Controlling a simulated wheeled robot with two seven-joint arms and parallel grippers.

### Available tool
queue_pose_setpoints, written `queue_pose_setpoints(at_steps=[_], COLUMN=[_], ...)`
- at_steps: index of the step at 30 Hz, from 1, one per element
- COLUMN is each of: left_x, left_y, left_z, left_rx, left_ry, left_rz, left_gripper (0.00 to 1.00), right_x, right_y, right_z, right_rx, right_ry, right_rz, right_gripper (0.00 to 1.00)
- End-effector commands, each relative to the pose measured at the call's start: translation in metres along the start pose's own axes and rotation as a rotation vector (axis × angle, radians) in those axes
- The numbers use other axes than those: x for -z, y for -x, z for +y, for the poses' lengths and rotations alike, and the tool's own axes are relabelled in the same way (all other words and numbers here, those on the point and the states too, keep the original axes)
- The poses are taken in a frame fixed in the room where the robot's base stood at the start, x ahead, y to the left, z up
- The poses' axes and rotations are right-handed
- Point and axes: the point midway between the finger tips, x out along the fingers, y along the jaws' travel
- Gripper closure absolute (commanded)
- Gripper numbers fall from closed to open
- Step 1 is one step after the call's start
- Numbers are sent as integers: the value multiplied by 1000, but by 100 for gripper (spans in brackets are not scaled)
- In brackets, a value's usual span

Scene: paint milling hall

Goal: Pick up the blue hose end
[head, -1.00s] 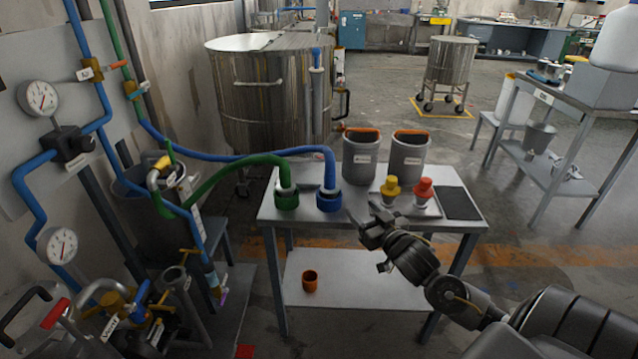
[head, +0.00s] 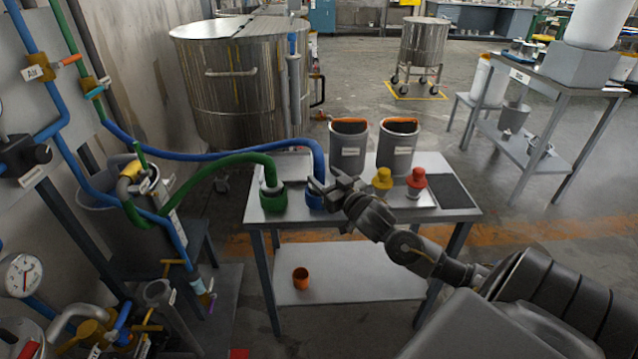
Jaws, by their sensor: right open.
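The blue hose end (head: 314,199) stands on the left part of the grey table, at the end of the arched blue hose (head: 311,149). My right gripper (head: 322,190) is open, its fingers right at the blue hose end from the right and partly covering it. I cannot tell whether the fingers touch it or reach around it. The green hose end (head: 273,198) stands just left of the blue one. My left gripper is not in view.
On the table (head: 300,222) are two grey canisters (head: 395,150) behind, a yellow-capped bottle (head: 382,179), a red-capped bottle (head: 416,183) and a dark mat (head: 451,192). An orange cup (head: 300,278) sits on the lower shelf. Pipes and gauges (head: 22,276) fill the left.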

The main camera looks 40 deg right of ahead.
Motion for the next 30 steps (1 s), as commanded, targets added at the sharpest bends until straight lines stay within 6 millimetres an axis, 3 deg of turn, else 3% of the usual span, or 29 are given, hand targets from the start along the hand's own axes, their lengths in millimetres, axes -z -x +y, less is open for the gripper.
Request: queue_pose_setpoints(at_steps=[5,13,22,30], left_x=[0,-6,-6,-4], left_y=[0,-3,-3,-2], left_z=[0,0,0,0], left_rx=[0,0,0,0], left_ry=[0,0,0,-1], left_rz=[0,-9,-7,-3], left_gripper=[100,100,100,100], right_x=[0,0,-1,-1], right_y=[-8,-46,-52,-52], right_z=[0,0,0,0], right_rx=[0,-1,0,0], right_ry=[1,1,0,1], right_rz=[1,0,-1,-1], right_gripper=[44,44,44,77])
